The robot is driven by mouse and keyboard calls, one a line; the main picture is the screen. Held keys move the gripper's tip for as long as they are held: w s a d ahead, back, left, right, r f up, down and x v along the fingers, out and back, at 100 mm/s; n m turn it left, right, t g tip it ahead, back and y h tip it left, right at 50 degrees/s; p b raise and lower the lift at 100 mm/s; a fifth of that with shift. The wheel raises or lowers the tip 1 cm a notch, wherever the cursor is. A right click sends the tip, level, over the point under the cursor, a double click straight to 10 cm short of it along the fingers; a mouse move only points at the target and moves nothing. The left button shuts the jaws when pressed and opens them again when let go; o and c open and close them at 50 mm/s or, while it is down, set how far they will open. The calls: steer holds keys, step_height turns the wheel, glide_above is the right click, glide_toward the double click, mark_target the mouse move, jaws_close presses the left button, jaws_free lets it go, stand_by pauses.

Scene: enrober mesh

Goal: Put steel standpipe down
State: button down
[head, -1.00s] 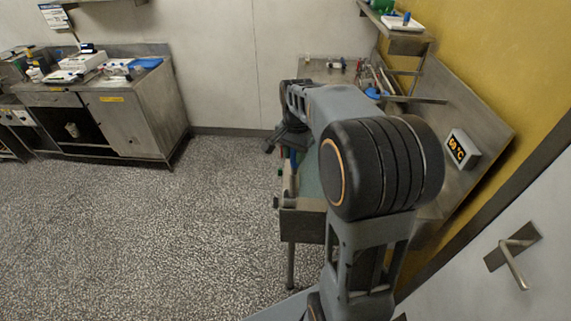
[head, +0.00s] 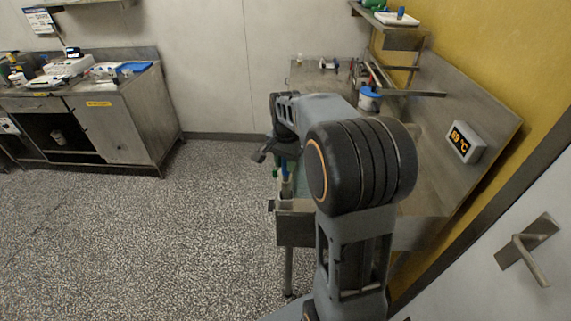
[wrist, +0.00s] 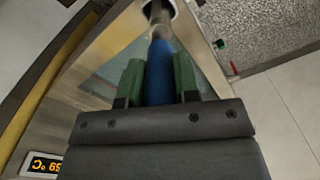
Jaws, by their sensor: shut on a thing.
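In the wrist view my gripper (wrist: 157,66) has two green fingers, closed on either side of a blue sleeve (wrist: 157,85). The sleeve belongs to the steel standpipe (wrist: 158,22), whose bare metal part runs on to the top of the picture. A pale round rim shows around or behind its far end; I cannot tell whether they touch. In the head view my arm covers much of the bench, and bits of blue and green show below the wrist at the bench's left edge. The standpipe's lower end is hidden there.
The steel bench (head: 298,228) stands against the yellow wall, with a blue-and-white tub (head: 369,99) and small tools at its back. A temperature display (head: 465,142) is at right, below a shelf (head: 400,38). Another cabinet (head: 125,120) is at left. The floor (head: 150,235) between is open.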

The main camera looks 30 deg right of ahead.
steer(key=shift+s+f, duration=0.1)
steer(key=shift+f, duration=0.1)
steer(key=c, duration=0.9)
jaws_free()
steer(key=shift+o, duration=0.2)
steer(key=shift+r, duration=0.1)
